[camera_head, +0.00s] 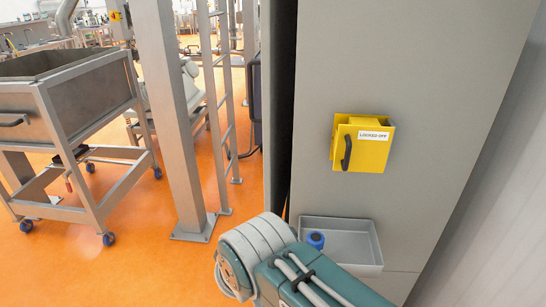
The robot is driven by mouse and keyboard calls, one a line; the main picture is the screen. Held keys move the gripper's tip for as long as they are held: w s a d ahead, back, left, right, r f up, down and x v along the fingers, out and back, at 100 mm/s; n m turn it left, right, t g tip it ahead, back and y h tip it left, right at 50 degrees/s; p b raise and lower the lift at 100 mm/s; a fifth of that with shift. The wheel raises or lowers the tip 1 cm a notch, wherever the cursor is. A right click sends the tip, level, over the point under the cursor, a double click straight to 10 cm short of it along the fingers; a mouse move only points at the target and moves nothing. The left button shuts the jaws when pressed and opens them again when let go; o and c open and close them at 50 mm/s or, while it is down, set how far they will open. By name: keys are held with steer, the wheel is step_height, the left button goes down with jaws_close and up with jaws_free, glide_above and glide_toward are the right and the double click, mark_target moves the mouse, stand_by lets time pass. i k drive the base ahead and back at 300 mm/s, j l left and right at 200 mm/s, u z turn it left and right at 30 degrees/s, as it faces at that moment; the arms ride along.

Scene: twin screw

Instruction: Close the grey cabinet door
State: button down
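The grey cabinet (420,60) fills the right side of the view, with a broad flat face toward me. At its left edge a narrow grey panel, which looks like the cabinet door (278,110), is seen nearly edge-on. A dark vertical gap lies between this panel and the broad face, so the door appears ajar. My arm's teal and grey links rise from the bottom and end in front of the lower part of the door. My gripper is not visible. I cannot tell whether my arm touches the door.
A yellow box (368,148) with a black handle is fixed to the cabinet face. Below it is a grey tray (350,245) with a blue item (316,240). A steel post (170,110) and a wheeled metal cart (65,105) stand left. Orange floor (120,265) is open between.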

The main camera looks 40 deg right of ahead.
mark_target(278, 18)
steer(key=i+j+z, duration=0.15)
steer(key=z, duration=0.25)
steer(key=i+j+z, duration=0.1)
steer(key=z, duration=0.35)
steer(key=i+j+z, duration=0.1)
steer(key=j+z, duration=0.15)
steer(key=z, duration=0.15)
steer(key=i+j+z, duration=0.1)
steer(key=j, duration=0.4)
steer(key=i+j+z, duration=0.15)
steer(key=j, duration=0.35)
steer(key=j+z, duration=0.1)
steer(key=j, duration=0.4)
steer(key=i, duration=0.05)
